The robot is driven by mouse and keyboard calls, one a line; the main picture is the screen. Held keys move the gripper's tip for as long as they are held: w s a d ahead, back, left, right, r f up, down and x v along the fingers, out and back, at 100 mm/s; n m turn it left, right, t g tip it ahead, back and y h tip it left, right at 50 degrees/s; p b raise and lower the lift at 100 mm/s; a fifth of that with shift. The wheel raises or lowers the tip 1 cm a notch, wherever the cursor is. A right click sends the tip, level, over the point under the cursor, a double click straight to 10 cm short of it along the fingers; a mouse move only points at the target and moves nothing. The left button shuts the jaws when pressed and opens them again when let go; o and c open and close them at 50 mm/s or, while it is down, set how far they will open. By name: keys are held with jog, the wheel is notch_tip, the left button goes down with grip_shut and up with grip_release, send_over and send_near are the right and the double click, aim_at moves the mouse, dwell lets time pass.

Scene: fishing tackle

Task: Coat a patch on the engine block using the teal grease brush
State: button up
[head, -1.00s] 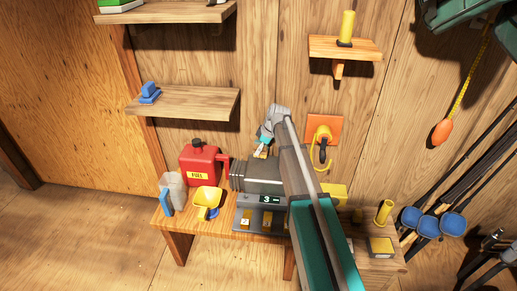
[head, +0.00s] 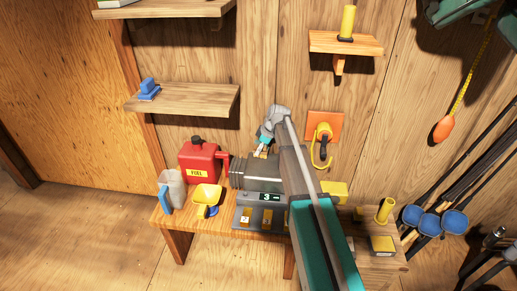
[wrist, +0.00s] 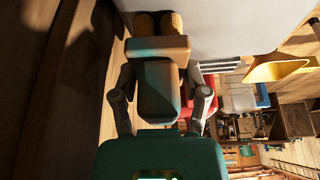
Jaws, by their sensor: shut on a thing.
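The engine block (head: 262,170) is a grey ribbed body on the bench, on a stand (head: 246,213) with a "3" plate. My gripper (wrist: 162,85) is shut on the dark teal grease brush (wrist: 158,95), with one finger on each side of its handle. The brush's tan bristles (wrist: 158,22) point away from the gripper. In the head view the gripper is at the block's upper back, and the bristles (head: 258,153) show there as a pale tip. I cannot tell whether they touch the block. My arm hides the block's right side.
A red fuel can (head: 200,162), a yellow scoop (head: 207,196) and a grey jug (head: 172,188) stand left of the block. A yellow cylinder (head: 384,210) stands on the bench's right. An orange wall plate (head: 337,122) with a hook is close right of my arm.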

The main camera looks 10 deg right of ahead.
jog(key=shift+s+f, duration=0.1)
jog(key=shift+s, duration=0.05)
jog(key=shift+s+a, duration=0.25)
jog(key=shift+s, duration=0.45)
jog(key=shift+s+a, duration=0.25)
jog(key=shift+s, duration=0.45)
jog(key=shift+s, duration=0.1)
jog(key=shift+s+a, duration=0.25)
jog(key=shift+s, duration=0.5)
jog(key=shift+s+a, duration=0.25)
jog(key=shift+s, duration=0.5)
jog(key=shift+s, duration=0.1)
jog(key=shift+s+a, duration=0.25)
jog(key=shift+s, duration=0.55)
jog(key=shift+s+a, duration=0.25)
jog(key=shift+s, duration=0.55)
jog(key=shift+d, duration=0.1)
